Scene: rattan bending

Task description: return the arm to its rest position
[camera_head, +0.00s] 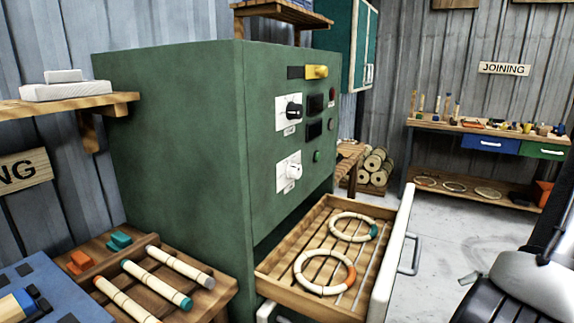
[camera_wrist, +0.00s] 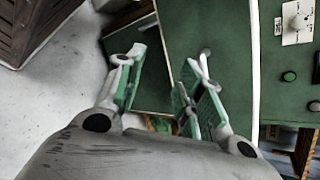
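My gripper (camera_wrist: 160,62) shows in the wrist view with its two green-padded fingers spread apart and nothing between them. The green cabinet (camera_wrist: 215,40) stands beyond the fingertips. In the head view, part of my arm (camera_head: 518,285) shows at the lower right, clear of the cabinet. The green cabinet (camera_head: 165,140) has an open drawer (camera_head: 270,280) with two rattan rings on its slats, one with an orange joint (camera_head: 325,273) and one with a teal joint (camera_head: 353,227).
The open drawer's white front (camera_head: 392,260) and handle stick out into the room. A wooden tray (camera_head: 215,300) with several rattan sticks lies at lower left. The joining bench (camera_head: 480,140) stands at the back right. Grey floor (camera_head: 425,225) between drawer and bench is mostly clear.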

